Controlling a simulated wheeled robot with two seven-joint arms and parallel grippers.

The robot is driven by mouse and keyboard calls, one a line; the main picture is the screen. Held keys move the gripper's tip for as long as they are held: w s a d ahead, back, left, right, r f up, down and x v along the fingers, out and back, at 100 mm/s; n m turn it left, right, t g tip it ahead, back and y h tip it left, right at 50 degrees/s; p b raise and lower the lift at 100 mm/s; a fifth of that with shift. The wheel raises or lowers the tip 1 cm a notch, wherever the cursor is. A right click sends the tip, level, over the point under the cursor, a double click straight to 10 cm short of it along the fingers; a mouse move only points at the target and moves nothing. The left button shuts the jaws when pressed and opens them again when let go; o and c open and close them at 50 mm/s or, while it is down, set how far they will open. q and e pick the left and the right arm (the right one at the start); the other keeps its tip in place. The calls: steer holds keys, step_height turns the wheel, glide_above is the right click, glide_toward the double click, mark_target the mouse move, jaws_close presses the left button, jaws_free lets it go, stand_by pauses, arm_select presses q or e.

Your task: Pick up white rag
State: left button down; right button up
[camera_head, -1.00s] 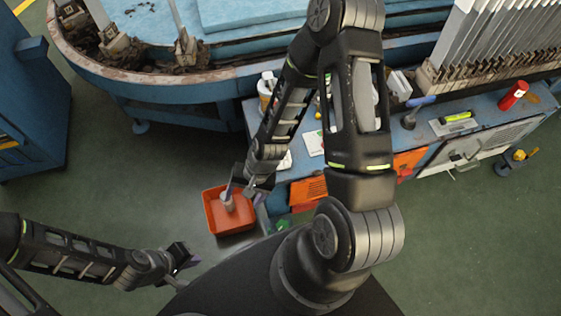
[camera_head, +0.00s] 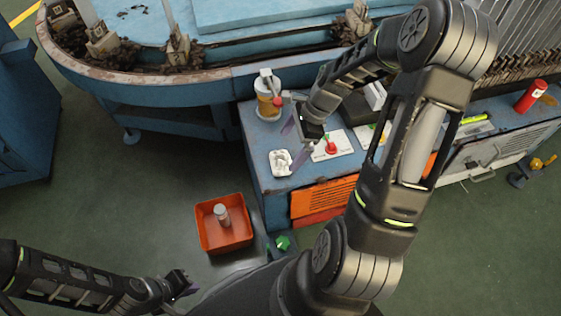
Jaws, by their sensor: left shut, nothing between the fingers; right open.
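The white rag (camera_head: 281,161) lies crumpled on the front left corner of the blue workbench (camera_head: 262,180). My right gripper (camera_head: 293,142) is open and empty above the bench, just up and to the right of the rag, apart from it as far as I can tell. My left gripper (camera_head: 188,290) is shut and empty at the lower left, far from the bench top.
An orange bin (camera_head: 205,236) with a small grey-white container (camera_head: 221,213) inside stands left of the bench. A white bottle with an amber band (camera_head: 265,96) stands behind the rag. A white card with a red item (camera_head: 331,147) lies to its right. A red can (camera_head: 530,96) lies far right.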

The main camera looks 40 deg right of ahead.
mark_target(284, 156)
steer(key=shift+w+a+f, duration=0.1)
steer(key=shift+a+f, duration=0.1)
steer(key=shift+f, duration=0.35)
steer(key=b+x, duration=0.1)
steer(key=x, duration=0.4)
steer(key=shift+f+b, duration=0.1)
steer(key=shift+b, duration=0.25)
steer(key=shift+c, duration=0.2)
steer(key=c, duration=1.4)
